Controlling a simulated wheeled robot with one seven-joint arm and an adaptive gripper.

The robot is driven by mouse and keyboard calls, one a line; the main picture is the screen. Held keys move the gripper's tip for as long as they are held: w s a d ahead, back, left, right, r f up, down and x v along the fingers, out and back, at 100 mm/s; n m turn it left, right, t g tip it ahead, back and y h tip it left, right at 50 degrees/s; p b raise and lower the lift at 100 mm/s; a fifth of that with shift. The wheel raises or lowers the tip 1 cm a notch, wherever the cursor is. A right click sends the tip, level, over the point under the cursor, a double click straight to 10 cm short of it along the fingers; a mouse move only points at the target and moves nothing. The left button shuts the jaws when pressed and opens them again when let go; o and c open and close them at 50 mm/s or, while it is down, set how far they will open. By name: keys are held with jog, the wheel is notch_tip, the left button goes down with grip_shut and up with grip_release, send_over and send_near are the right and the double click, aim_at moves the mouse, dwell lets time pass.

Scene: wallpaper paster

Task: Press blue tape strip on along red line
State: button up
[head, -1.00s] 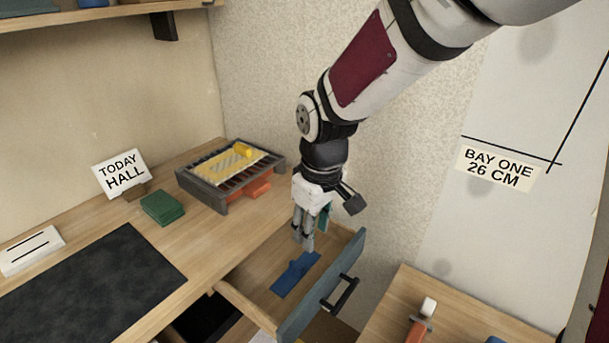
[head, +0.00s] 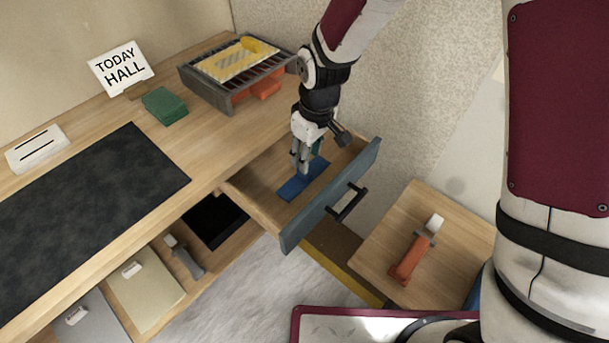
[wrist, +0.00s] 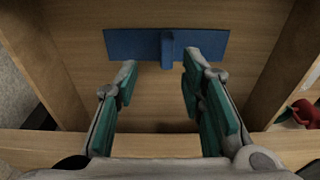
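A flat blue strip (head: 293,190) lies in the open drawer (head: 260,195) under the worktop. In the wrist view the blue strip (wrist: 215,44) lies crosswise on the wooden drawer floor, with a raised blue tab (wrist: 167,50) at its middle. My gripper (head: 302,167) points down into the drawer over the strip. In the wrist view my gripper (wrist: 160,75) is open, its teal-padded fingers apart with the tab between their lines. I cannot tell how high the fingertips are above the strip. No red line shows in view.
The drawer's blue-grey front (head: 330,200) stands pulled out. A side table (head: 385,245) holds an orange-handled tool (head: 412,255).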

jog(key=f, duration=0.1)
jog(key=f+b, duration=0.1)
jog(key=f, duration=0.3)
jog(key=shift+s+a+f, duration=0.15)
jog(key=shift+s+a, duration=0.05)
jog(key=shift+a, duration=0.2)
grip_shut()
